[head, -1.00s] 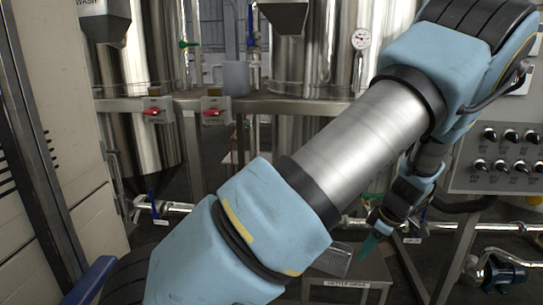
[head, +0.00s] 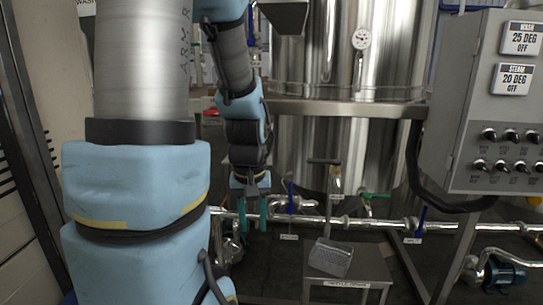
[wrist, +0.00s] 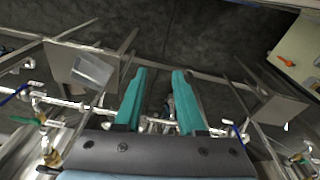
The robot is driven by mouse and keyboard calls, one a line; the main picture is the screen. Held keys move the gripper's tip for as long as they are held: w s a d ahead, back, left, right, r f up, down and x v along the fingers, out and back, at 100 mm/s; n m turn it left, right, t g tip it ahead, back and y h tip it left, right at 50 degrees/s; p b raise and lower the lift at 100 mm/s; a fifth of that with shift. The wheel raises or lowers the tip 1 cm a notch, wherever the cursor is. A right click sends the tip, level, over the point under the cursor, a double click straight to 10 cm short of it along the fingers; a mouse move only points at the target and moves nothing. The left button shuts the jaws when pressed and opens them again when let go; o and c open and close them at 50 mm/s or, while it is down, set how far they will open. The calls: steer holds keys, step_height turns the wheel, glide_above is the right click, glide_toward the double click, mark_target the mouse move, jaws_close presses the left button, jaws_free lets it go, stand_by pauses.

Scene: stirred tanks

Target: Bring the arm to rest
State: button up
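My gripper (head: 255,214) hangs pointing down in front of the stirred tanks, left of the middle of the head view. Its two teal fingers also show in the wrist view (wrist: 160,98). They stand apart with a clear gap between them, and nothing is held there. The fingers are clear of the pipes and of the small stand. My arm fills the left side of the head view and hides what is behind it.
Steel tanks (head: 330,150) stand behind. A pipe with valves (head: 385,224) runs low across. A control panel (head: 490,110) is at right. Dark floor shows below.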

step_height(320, 180, up, 15)
steer(key=s+a+m+p, duration=0.1)
steer(key=s+a+p, duration=0.1)
steer(key=p, duration=1.2)
steer(key=shift+a+m, duration=0.3)
steer(key=shift+s+r, duration=0.1)
steer(key=shift+c, duration=0.3)
